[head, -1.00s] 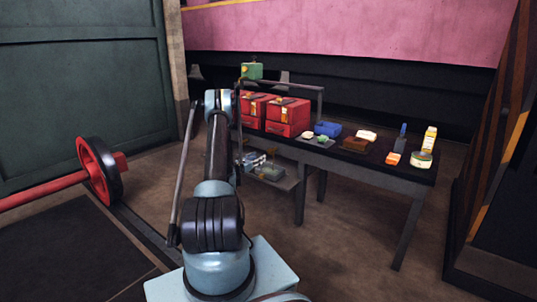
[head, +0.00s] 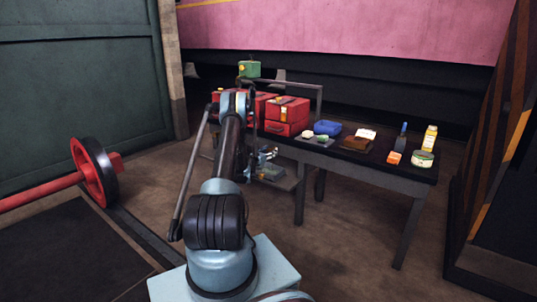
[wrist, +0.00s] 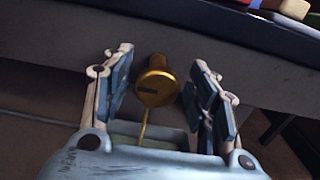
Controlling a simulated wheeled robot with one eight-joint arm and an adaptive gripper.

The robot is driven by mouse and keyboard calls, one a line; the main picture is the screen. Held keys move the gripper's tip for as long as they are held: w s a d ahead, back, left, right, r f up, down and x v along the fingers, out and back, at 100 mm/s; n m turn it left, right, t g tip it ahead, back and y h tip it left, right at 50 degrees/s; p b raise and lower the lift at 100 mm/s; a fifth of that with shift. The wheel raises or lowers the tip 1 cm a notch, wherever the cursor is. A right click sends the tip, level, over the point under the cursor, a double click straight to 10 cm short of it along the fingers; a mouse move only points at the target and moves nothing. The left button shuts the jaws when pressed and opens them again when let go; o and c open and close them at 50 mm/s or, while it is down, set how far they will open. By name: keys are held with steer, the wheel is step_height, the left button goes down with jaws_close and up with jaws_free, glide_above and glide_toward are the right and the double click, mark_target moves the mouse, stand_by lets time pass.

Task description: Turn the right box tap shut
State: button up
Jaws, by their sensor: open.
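Two red boxes stand side by side on the table. The right red box (head: 288,112) has a small yellow fitting (head: 283,114) on its front; at this size I cannot tell how it is turned. The left red box (head: 263,98) is partly behind my arm. My gripper (head: 257,165) is low at the table's front left, below the boxes. In the wrist view its fingers (wrist: 165,93) are open, on either side of a round brass piece (wrist: 154,88) with a dark slot and thin stem. I cannot tell whether they touch it, or whether it is the tap.
The dark table (head: 385,180) carries a blue container (head: 327,128), a brown tray (head: 357,144), a yellow bottle (head: 430,138) and a round tin (head: 422,159). A lower shelf (head: 287,183) lies close to my gripper. A green box (head: 249,69) sits above the red boxes.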

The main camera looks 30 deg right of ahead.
steer(key=shift+a, duration=0.1)
steer(key=shift+c, duration=0.5)
steer(key=shift+w, duration=0.1)
steer(key=c, duration=1)
steer(key=shift+o, duration=0.2)
steer(key=shift+a, duration=0.1)
steer(key=m, duration=0.9)
steer(key=shift+f, duration=0.1)
steer(key=m, duration=0.5)
steer(key=shift+s, duration=0.2)
steer(key=shift+f+m, duration=0.15)
steer(key=shift+m, duration=1.75)
steer(key=shift+s, duration=0.1)
